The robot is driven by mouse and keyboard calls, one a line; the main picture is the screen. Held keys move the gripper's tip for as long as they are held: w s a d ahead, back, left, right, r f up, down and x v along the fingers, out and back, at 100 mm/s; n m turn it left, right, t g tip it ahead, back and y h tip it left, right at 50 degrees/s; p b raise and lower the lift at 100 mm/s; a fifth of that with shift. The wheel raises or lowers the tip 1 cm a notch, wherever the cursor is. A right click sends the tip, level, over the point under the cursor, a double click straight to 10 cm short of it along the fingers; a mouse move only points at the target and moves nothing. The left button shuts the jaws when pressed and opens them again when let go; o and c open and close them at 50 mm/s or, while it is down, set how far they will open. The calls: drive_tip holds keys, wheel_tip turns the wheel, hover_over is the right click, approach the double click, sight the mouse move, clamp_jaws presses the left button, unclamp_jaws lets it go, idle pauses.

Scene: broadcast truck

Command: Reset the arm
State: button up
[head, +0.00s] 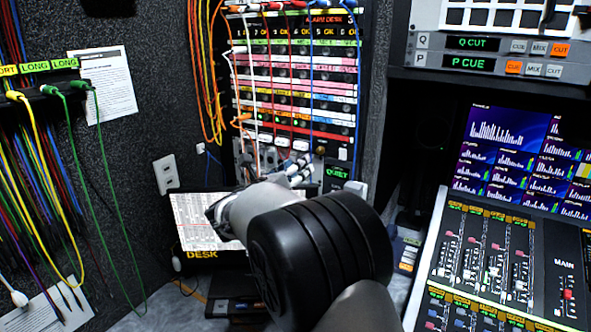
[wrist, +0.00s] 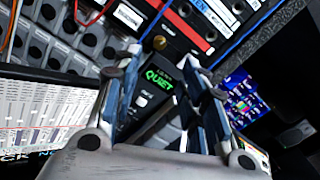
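My gripper (head: 301,170) is in front of the lower part of the patch panel (head: 295,75) in the head view, with my dark, thick wrist nearer the camera. In the wrist view my gripper (wrist: 164,58) has its two blue-grey fingers apart, with nothing held between them. The lit green QUIET label (wrist: 158,78) shows through the gap. It also shows just right of the fingers in the head view (head: 337,173). I cannot tell whether the fingertips touch the panel.
Red, white, orange and blue cables (head: 312,60) hang across the panel close to my gripper. A DESK screen (head: 190,215) stands left of my arm. A mixing console (head: 490,265) is at right. Green and yellow cables (head: 110,190) hang at left.

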wheel_tip(320, 180, up, 8)
drive_tip(key=s+a+n+t+y, duration=0.25)
drive_tip(key=n+y, duration=0.55)
drive_tip(key=n, duration=0.4)
drive_tip(key=s+n+g+y, duration=0.2)
drive_tip(key=s+n+y, duration=0.2)
drive_tip(key=s+n, duration=0.4)
drive_tip(key=s+d+f+n+g, duration=0.3)
drive_tip(key=s+f+n, duration=0.3)
drive_tip(key=s, duration=0.6)
drive_tip(key=s+d+f+n+g+h, duration=0.1)
drive_tip(key=s+d+f+n+g, duration=0.2)
drive_tip(key=s, duration=1)
drive_tip(key=s+d+f+n+g, duration=0.3)
drive_tip(key=s+f+n, duration=0.5)
drive_tip(key=s, duration=0.4)
drive_tip(key=shift+s+d+f+n+g, duration=0.25)
drive_tip(key=shift+d+f+n+g, duration=0.15)
drive_tip(key=shift+n+g, duration=0.3)
